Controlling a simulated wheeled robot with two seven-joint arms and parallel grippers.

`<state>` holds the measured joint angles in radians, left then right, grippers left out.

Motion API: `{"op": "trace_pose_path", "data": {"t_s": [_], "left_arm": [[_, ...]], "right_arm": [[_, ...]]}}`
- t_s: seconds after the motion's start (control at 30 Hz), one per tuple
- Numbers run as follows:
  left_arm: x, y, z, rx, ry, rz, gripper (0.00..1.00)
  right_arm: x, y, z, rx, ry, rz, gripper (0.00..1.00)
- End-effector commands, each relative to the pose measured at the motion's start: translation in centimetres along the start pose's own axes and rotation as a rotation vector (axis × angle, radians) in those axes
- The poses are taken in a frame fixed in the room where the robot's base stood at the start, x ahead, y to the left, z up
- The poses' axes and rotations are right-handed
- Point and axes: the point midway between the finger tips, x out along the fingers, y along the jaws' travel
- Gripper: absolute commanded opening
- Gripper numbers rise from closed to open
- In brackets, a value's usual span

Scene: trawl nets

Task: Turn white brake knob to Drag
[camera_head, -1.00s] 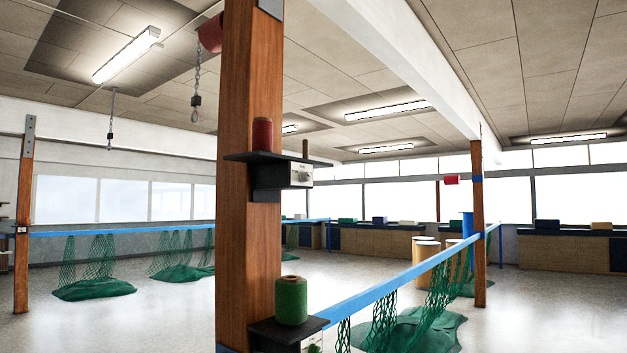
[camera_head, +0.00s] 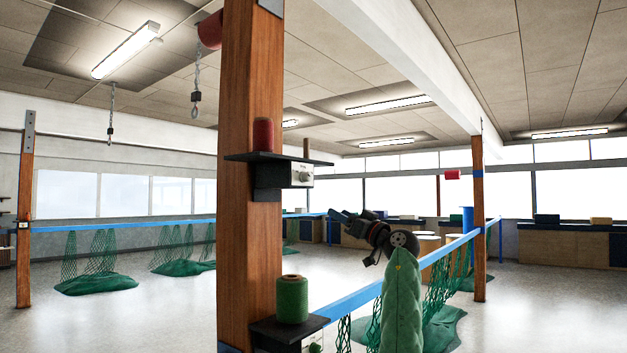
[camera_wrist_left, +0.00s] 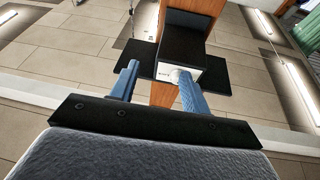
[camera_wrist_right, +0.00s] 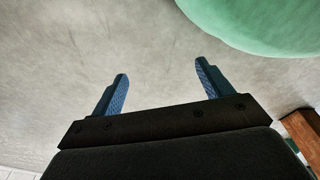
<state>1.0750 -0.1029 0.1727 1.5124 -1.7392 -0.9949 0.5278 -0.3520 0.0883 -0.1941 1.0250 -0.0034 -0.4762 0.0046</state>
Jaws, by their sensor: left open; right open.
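A white brake panel (camera_head: 301,175) with a small white knob (camera_head: 303,178) sits on the front of a black box under the upper shelf of the wooden post. The lettering is too small to read. My left gripper (camera_head: 336,214) is to the right of and below this panel in the head view. It is open and empty. In the left wrist view the panel (camera_wrist_left: 183,68) shows beyond the open fingers, with the knob (camera_wrist_left: 174,76) partly hidden by the right finger. My right gripper (camera_wrist_right: 162,72) is open and empty above the grey floor.
The wooden post (camera_head: 250,230) carries a red spool (camera_head: 263,134) on the upper shelf (camera_head: 270,157) and a green spool (camera_head: 292,299) on the lower shelf (camera_head: 286,329). A blue rail (camera_head: 345,303) with green nets runs back right from the post.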

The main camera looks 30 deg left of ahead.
Motion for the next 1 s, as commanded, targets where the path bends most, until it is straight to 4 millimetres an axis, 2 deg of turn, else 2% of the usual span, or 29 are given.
{"op": "trace_pose_path", "data": {"t_s": [0.03,0.1,0.2,0.43,0.47,0.53,0.6,0.8,1.0], "left_arm": [[0.8,-1.3,-2.0,-0.019,0.005,-0.03,0.47],[1.5,-2.7,-3.8,-0.037,0.01,-0.064,0.47],[2.1,-4.0,-5.4,-0.052,0.016,-0.095,0.47],[3.3,-4.7,-6.4,-0.058,0.019,-0.109,0.47],[3.6,-4.7,-6.4,-0.058,0.019,-0.108,0.47],[4.4,-4.8,-6.5,-0.058,0.018,-0.108,0.47],[5.3,-4.9,-6.5,-0.058,0.018,-0.109,0.47],[7.6,-5.2,-6.5,-0.057,0.018,-0.108,0.47],[9.2,-5.3,-6.4,-0.057,0.018,-0.107,0.47]], "right_arm": [[0.0,0.3,0.1,-0.002,0.0,0.003,0.79],[0.2,0.8,0.1,-0.004,0.002,0.007,0.79],[0.4,1.4,-0.3,-0.006,0.008,0.012,0.79],[-0.2,1.2,-0.8,-0.005,0.017,0.011,0.79],[-0.2,1.0,-0.3,-0.004,0.013,0.009,0.79],[0.1,-0.1,2.6,-0.002,-0.015,-0.001,0.79],[0.1,-0.1,4.0,-0.002,-0.024,-0.002,0.79],[-0.1,0.1,7.4,-0.003,-0.047,0.0,0.79],[-0.4,0.2,9.9,-0.003,-0.063,0.0,0.79]]}}
